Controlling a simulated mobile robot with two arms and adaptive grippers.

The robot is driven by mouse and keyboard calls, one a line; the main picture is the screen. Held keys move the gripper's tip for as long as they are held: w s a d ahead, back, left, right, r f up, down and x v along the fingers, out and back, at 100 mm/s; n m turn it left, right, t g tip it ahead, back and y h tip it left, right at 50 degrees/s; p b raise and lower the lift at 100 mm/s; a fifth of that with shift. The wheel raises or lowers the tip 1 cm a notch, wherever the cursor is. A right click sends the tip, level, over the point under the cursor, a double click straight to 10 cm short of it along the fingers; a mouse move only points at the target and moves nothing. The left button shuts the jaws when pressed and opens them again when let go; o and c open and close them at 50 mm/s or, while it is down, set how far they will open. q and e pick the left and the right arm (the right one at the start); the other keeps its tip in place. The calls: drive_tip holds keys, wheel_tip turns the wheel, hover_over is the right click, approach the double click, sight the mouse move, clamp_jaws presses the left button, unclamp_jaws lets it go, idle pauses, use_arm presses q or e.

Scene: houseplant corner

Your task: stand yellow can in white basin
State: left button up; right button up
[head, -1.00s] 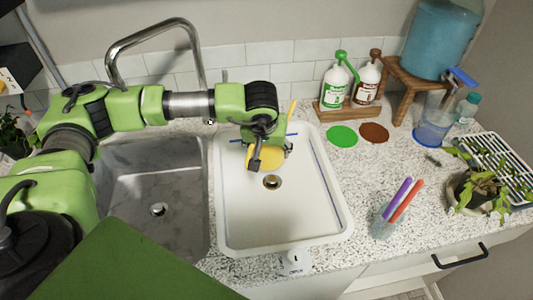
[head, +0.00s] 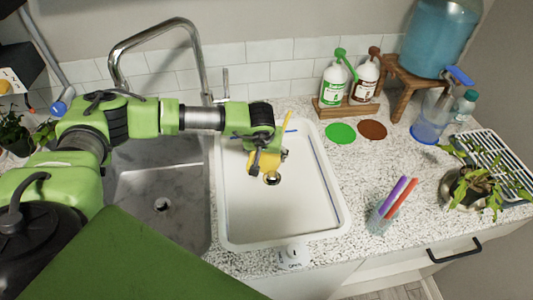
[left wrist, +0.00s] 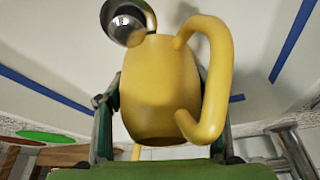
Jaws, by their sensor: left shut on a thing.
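The yellow can (left wrist: 160,85) fills the middle of the left wrist view, with its looped handle on the right side. In the head view the can (head: 268,163) is mostly hidden behind my left gripper (head: 268,160). My left gripper is shut on the can, with a finger on each side of its body. The can is over the back part of the white basin (head: 290,215); I cannot tell whether it touches the floor of the basin. The basin's drain (head: 272,178) shows just in front of the can. My right gripper is not in view.
A steel sink (head: 160,225) with a tall faucet (head: 155,25) lies left of the basin. To the right are a green disc (head: 340,133), a brown disc (head: 372,130), two pump bottles in a wooden rack (head: 345,108), a cup of markers (head: 383,217) and a potted plant (head: 472,187).

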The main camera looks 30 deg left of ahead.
sight(265, 155)
use_arm(q)
drive_tip(key=o, duration=1.2)
drive_tip(key=shift+r+p, duration=0.25)
drive_tip(key=shift+p, duration=0.1)
drive_tip(key=shift+s+d+r+b, duration=0.1)
drive_tip(key=shift+r+b, duration=0.2)
drive_tip(key=shift+r, duration=0.05)
drive_tip(key=b+v, duration=0.2)
drive_tip(key=v, duration=0.7)
drive_tip(key=shift+s+r, duration=0.1)
drive_tip(key=shift+r, duration=0.2)
drive_tip(key=shift+s+d+r, duration=0.1)
drive_tip(key=shift+s+r, duration=0.2)
drive_tip(key=shift+r, duration=0.35)
